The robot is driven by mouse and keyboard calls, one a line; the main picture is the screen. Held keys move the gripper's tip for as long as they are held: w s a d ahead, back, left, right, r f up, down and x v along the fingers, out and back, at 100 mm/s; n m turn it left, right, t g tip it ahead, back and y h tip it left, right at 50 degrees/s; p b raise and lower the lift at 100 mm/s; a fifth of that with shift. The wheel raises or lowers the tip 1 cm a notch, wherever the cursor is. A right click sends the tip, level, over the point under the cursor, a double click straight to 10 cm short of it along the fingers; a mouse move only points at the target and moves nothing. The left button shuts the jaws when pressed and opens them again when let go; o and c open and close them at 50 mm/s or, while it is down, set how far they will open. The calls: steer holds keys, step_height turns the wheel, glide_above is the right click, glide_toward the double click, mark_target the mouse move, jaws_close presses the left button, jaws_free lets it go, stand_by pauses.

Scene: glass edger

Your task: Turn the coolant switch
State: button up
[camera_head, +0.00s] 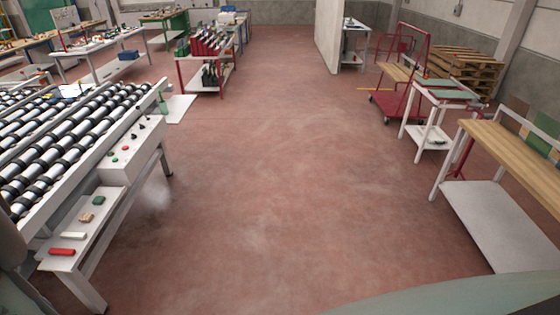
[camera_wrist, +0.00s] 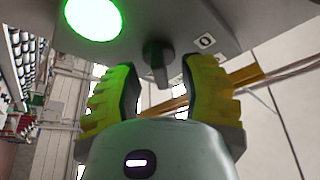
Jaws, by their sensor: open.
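In the wrist view, a dark knob-like switch (camera_wrist: 158,58) sticks out of a grey panel (camera_wrist: 185,18). I take it for the coolant switch; no name label is readable. A small white label marked "0" (camera_wrist: 205,41) is to its right. My gripper (camera_wrist: 161,76) is open, its two yellow ribbed fingers on either side of the switch. Gaps show between the fingers and the switch, though depth is hard to judge. A lit green lamp (camera_wrist: 93,18) is on the panel to the left. My gripper is not visible in the head view.
In the head view, a roller machine (camera_head: 75,135) with a control box (camera_head: 118,172) stands at left. A lower shelf there holds small blocks, including a red one (camera_head: 62,252). A wooden-topped bench (camera_head: 515,160) is at right. The red floor between is clear.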

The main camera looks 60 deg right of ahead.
steer(key=shift+w+a+r, duration=0.1)
steer(key=shift+w+r, duration=0.1)
steer(key=shift+w, duration=0.4)
steer(key=shift+a, duration=0.1)
jaws_close()
stand_by(0.3)
